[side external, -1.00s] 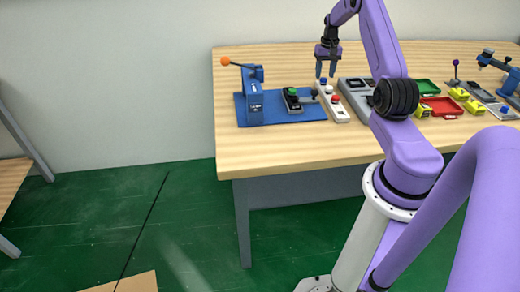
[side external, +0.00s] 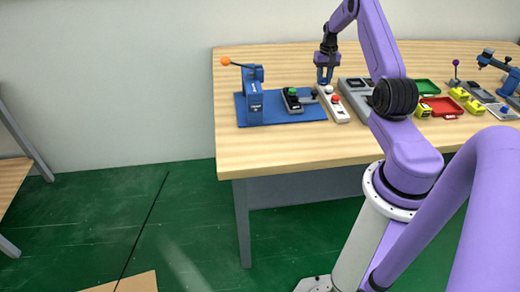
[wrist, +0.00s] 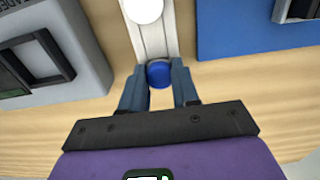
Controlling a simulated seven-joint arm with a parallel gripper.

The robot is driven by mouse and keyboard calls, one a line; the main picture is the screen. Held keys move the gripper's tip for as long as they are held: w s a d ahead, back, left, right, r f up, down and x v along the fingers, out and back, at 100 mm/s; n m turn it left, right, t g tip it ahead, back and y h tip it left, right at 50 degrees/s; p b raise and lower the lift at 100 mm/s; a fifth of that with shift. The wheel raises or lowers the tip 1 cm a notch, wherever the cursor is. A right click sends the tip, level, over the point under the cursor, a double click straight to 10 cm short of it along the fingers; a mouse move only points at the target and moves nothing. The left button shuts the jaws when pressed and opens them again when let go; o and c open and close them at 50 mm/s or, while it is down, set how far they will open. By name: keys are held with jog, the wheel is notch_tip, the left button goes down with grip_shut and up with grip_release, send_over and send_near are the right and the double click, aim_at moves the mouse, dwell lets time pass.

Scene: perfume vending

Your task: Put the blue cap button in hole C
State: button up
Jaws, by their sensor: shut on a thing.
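The blue cap button (wrist: 158,74) sits at the near end of a white strip (wrist: 153,42) in the wrist view. My gripper (wrist: 157,68) has one finger on each side of it and is shut on it. In the side view my gripper (side external: 324,80) is down at the far end of the white strip (side external: 341,115), where its fingers hide the blue cap. A red button (side external: 335,99) and a white button (side external: 329,89) stand on the same strip. I cannot make out hole C in either view.
Left of the strip is a blue base (side external: 283,117) with a lever press (side external: 253,95) and a green-button box (side external: 291,99). A grey device (side external: 357,96) stands close on the right. Green (side external: 427,87) and red trays (side external: 441,107) and yellow blocks lie farther right.

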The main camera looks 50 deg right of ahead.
dwell(0.3)
jog(key=shift+r, duration=2.5)
jog(key=w+a+r, duration=0.2)
jog(key=w+a, duration=0.1)
jog(key=a, duration=0.4)
jog(key=w+a+r, duration=0.3)
jog(key=w+a, duration=0.1)
jog(key=a, duration=0.4)
jog(key=shift+s+a+f, duration=0.1)
jog(key=shift+f, duration=3.15)
jog(key=shift+f, duration=0.75)
